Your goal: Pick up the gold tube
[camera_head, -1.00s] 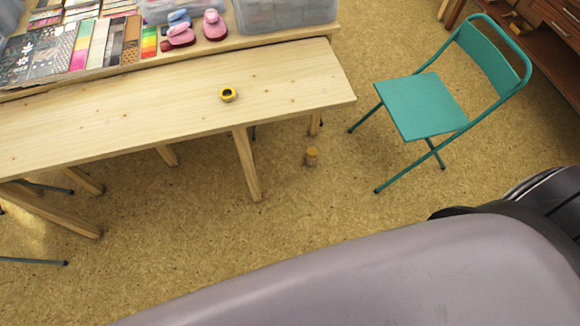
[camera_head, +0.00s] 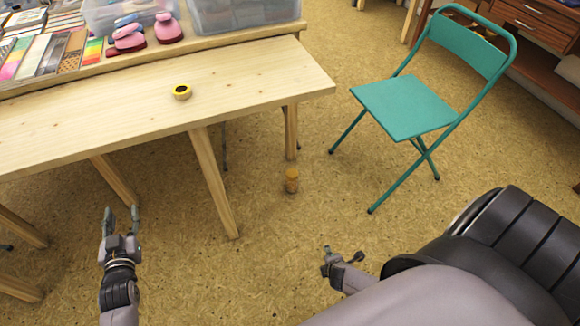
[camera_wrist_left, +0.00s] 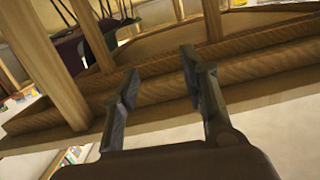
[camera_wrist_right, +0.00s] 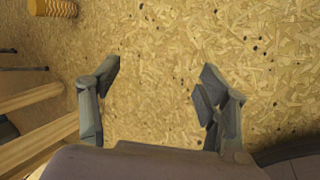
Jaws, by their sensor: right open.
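The gold tube (camera_head: 292,181) stands upright on the speckled floor, near the right end of the wooden bench. In the right wrist view its ridged side (camera_wrist_right: 52,8) shows at the top left, cut off by the frame edge. My right gripper (camera_head: 340,257) is apart from the tube, below and to its right in the head view. In the right wrist view its fingers (camera_wrist_right: 160,68) are spread and empty. My left gripper (camera_head: 121,220) is open and empty at the lower left, beside the bench legs. Its spread fingers (camera_wrist_left: 158,75) show in the left wrist view.
The wooden bench (camera_head: 255,75) has a yellow-and-black roll (camera_head: 182,92) on top, and its legs (camera_head: 215,180) stand left of the tube. A green folding chair (camera_head: 403,107) stands to the right. Floor around the tube is bare.

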